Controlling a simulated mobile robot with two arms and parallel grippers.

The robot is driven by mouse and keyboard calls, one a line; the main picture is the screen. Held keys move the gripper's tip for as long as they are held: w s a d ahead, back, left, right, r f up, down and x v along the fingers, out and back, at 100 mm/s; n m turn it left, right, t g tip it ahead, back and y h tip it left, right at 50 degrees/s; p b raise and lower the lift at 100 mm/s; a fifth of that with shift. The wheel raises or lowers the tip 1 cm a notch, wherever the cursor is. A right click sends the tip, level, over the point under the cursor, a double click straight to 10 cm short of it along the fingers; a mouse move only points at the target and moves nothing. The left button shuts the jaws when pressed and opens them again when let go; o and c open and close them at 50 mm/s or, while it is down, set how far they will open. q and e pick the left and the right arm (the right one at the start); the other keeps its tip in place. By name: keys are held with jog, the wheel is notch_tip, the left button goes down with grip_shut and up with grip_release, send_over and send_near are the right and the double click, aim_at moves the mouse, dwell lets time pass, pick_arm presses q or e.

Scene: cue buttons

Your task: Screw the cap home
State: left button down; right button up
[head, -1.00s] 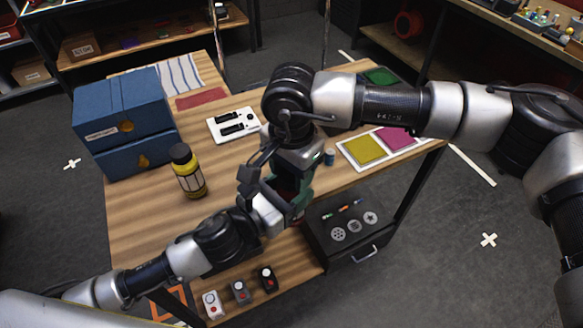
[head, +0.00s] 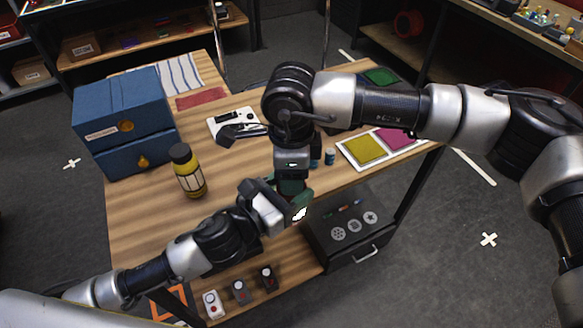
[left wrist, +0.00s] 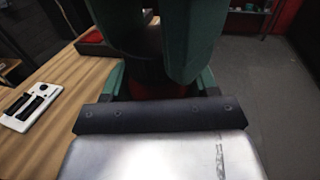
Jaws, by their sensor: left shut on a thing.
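My left gripper (head: 290,208) is near the table's front edge, below my right gripper (head: 291,182), and the two nearly meet. In the left wrist view, my left gripper's green fingers (left wrist: 158,82) are shut on a dark red thing (left wrist: 155,90), of which only a little shows. Large green fingers, seemingly my right gripper's (left wrist: 155,45), stand just above it around something dark. I cannot make out a cap there, or whether the right fingers grip it. A yellow bottle (head: 190,178) with a black top stands upright on the table, apart from both grippers.
Blue drawer boxes (head: 125,120) stand at the table's left. A white panel (head: 225,118) lies behind my right wrist. Yellow and magenta squares (head: 363,149) and a small blue pot (head: 330,157) are at the right. A black drawer unit (head: 350,235) and several small button boxes (head: 240,291) sit lower in front.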

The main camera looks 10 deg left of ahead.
jog(key=o, duration=0.3)
jog(key=shift+r, duration=0.15)
jog(key=shift+r, duration=2.15)
jog(key=shift+c, duration=0.4)
jog(key=n, duration=0.1)
jog(key=r+n, duration=0.1)
jog(key=n, duration=0.2)
jog(key=shift+r, duration=0.3)
jog(key=n, duration=0.2)
jog(key=r+n, duration=0.1)
jog(key=n, duration=0.1)
jog(key=r+n, duration=0.1)
jog(key=shift+n, duration=0.4)
jog(key=shift+f, duration=0.15)
